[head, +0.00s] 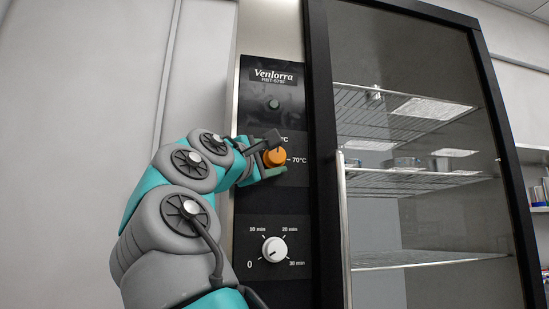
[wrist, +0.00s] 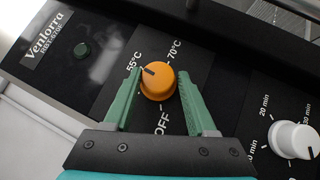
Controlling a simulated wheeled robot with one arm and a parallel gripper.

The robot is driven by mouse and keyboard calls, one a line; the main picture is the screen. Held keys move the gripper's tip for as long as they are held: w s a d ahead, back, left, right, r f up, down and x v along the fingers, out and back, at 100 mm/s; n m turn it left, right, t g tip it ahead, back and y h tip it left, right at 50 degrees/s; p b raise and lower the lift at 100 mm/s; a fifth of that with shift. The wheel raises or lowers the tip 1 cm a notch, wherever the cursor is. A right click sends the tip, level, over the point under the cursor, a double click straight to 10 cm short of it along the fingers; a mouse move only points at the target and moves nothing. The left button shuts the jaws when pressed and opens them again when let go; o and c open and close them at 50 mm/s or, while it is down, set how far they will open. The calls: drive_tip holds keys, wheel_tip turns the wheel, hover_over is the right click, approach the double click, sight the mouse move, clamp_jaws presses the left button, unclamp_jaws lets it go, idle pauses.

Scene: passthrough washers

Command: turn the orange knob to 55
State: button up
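The orange knob (wrist: 158,84) is on the black control panel, marked 55°C, 70°C and OFF. Its dark pointer line aims up-left in the wrist view, toward the 55°C label (wrist: 133,62). My gripper (wrist: 159,76) has its two green fingers on either side of the knob. The left finger is very close to it, and a small gap shows at the right finger. The gripper looks open. In the head view my gripper (head: 262,160) partly covers the knob (head: 275,157) and hides part of the 55°C label.
A white timer knob (head: 274,249) is below on the same panel. A small dark green button (head: 273,104) is above, under the Venlorra label. A glass door (head: 420,220) with wire shelves behind it is to the right. Plain wall is to the left.

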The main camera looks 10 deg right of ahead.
drive_tip(key=o, duration=0.3)
drive_tip(key=shift+a+r, duration=0.25)
drive_tip(key=shift+a, duration=0.3)
drive_tip(key=shift+o, duration=0.5)
drive_tip(key=shift+d+f, duration=0.15)
drive_tip(key=shift+d, duration=0.05)
drive_tip(key=shift+b+v, duration=0.4)
drive_tip(key=shift+v, duration=0.55)
drive_tip(key=shift+b+v, duration=0.45)
drive_tip(key=shift+v, duration=2.5)
